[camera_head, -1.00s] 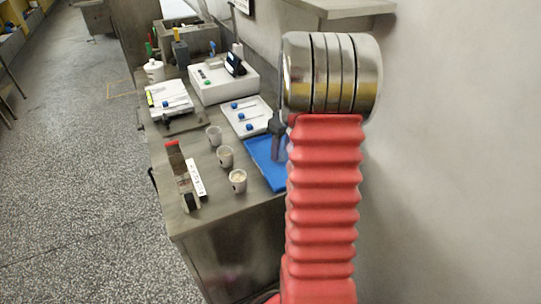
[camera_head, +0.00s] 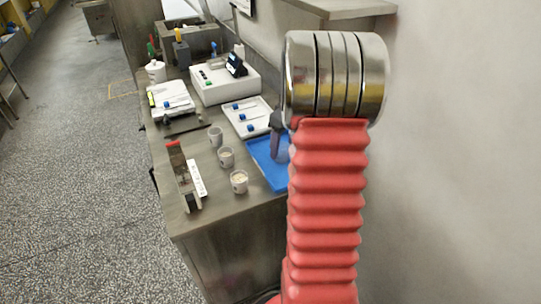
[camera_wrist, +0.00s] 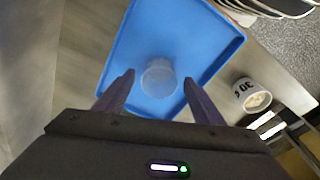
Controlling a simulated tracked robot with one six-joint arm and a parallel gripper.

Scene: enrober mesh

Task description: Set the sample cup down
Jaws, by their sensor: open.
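A translucent, pale sample cup (camera_wrist: 159,77) stands upright on the blue tray (camera_wrist: 140,30) in the wrist view. My gripper (camera_wrist: 158,82) is open, with one dark finger on each side of the cup and a visible gap to each. The cup appears at or just past the fingertips. In the head view the blue tray (camera_head: 262,160) lies at the bench's right edge, partly hidden by my arm. A dark part of my gripper (camera_head: 280,150) shows over it, and the cup there cannot be made out clearly.
Several filled cups stand left of the tray, the nearest one (camera_head: 239,182) near the bench front. A labelled cup (camera_wrist: 254,97) is close to my right finger. A red-ended holder (camera_head: 183,175), a white tray with blue-capped items (camera_head: 247,113) and a white instrument (camera_head: 225,82) share the bench.

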